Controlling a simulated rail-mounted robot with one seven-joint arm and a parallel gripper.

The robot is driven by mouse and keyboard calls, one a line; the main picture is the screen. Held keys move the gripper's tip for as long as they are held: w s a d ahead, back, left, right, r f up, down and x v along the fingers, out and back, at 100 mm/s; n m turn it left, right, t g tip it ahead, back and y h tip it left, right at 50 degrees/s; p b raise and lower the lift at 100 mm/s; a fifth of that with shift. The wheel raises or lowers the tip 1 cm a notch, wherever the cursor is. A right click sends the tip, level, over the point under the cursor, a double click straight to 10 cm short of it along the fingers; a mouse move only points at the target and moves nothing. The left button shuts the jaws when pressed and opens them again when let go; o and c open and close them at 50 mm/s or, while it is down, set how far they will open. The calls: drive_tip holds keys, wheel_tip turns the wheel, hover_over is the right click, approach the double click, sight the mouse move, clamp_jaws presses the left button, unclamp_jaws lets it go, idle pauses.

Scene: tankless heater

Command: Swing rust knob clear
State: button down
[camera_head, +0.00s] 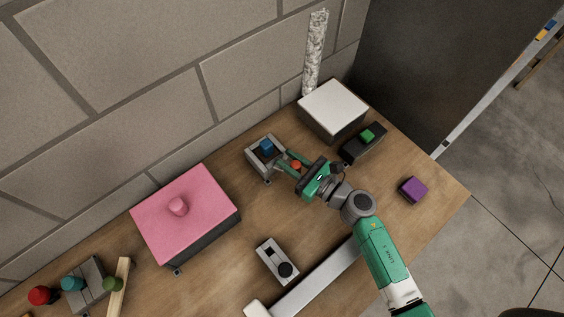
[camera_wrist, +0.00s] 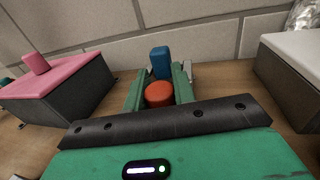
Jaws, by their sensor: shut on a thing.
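The rust knob (camera_wrist: 159,94) is a round orange-red cap between my two green fingers in the wrist view. It also shows as a small orange spot in the head view (camera_head: 296,164). My gripper (camera_head: 284,160) is shut on it, with a finger along each side. Just beyond the fingertips an upright blue block (camera_wrist: 160,62) stands at a grey fixture (camera_head: 256,156) near the wall. My fingers hide part of this fixture, and what lies under the knob is hidden.
A pink-topped box (camera_head: 190,212) with a knob stands left. A white-topped box (camera_head: 333,106) and a black block with a green button (camera_head: 364,140) stand right. A purple block (camera_head: 413,189) and a grey slider unit (camera_head: 277,262) sit nearer. Bare wood lies between.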

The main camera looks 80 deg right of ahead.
idle(0.3)
drive_tip(key=c, duration=1.1)
unclamp_jaws()
drive_tip(key=shift+c, duration=0.2)
drive_tip(key=v, duration=0.8)
drive_tip(key=shift+d, duration=0.1)
drive_tip(key=shift+w, duration=0.1)
